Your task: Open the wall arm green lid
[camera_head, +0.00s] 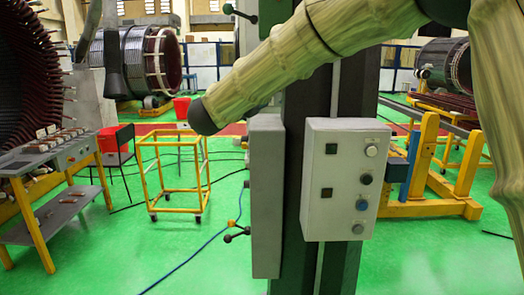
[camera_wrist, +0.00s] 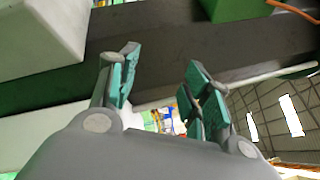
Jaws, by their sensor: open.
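A green box-like part (camera_wrist: 235,8) shows at the top edge of the wrist view, cut off by the frame. It may be the green lid; I cannot tell whether it is open or shut. My gripper (camera_wrist: 163,57) is open in the wrist view, its teal-padded fingers apart with nothing between them. It points toward the dark column (camera_wrist: 165,50), with the green part beyond the fingertips and to the right, apart from them. In the head view my arm crosses the top and my gripper is not visible there. No green lid shows clearly in the head view.
A pale control box (camera_head: 340,215) with buttons and a grey box (camera_head: 266,190) with dark levers are on the column. A pale box (camera_wrist: 40,35) is at upper left in the wrist view. A yellow cart (camera_head: 175,140) and workbench (camera_head: 75,155) stand left; open green floor lies between.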

